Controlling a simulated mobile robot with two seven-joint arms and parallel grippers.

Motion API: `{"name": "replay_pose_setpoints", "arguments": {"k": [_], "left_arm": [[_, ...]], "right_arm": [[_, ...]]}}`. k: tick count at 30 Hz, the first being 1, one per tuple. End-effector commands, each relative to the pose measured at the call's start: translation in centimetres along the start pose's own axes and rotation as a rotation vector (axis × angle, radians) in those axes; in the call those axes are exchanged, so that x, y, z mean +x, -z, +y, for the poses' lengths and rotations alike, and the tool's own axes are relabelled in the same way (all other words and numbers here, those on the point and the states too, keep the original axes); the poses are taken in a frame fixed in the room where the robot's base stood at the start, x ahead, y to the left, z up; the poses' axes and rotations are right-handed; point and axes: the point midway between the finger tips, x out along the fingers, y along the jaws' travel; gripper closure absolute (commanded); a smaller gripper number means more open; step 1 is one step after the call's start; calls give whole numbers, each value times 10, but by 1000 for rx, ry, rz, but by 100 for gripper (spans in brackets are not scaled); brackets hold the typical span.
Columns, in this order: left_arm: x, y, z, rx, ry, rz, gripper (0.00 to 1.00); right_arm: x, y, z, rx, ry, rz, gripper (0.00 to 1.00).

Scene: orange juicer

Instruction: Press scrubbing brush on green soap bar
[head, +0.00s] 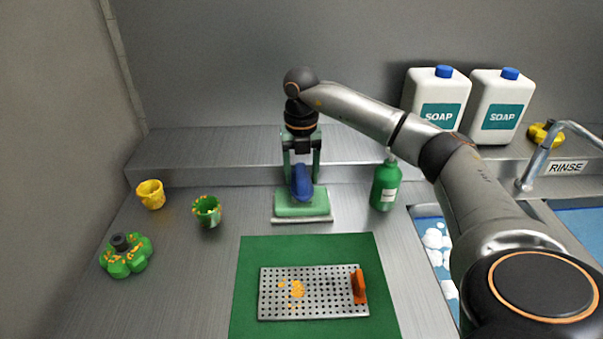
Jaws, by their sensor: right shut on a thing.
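The green soap bar (289,209) lies on a pale flat base at the back middle of the counter. The scrubbing brush (302,188), with a blue body, is between the fingers of my right gripper (302,178). The gripper points down and is shut on the brush. The brush is right over the soap bar and appears to touch its top; its underside is hidden, so the contact is hard to confirm. My left gripper is not in view.
A green mat (250,250) with a perforated metal tray (325,308) lies in front. A green bottle (385,188) stands right of the soap. A sink is at right.

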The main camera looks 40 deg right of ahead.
Motion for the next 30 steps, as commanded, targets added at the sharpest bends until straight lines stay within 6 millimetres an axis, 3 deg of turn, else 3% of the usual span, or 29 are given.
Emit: {"name": "replay_pose_setpoints", "arguments": {"k": [30], "left_arm": [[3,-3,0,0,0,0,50]], "right_arm": [[10,0,0,1,-1,-1,82]]}}
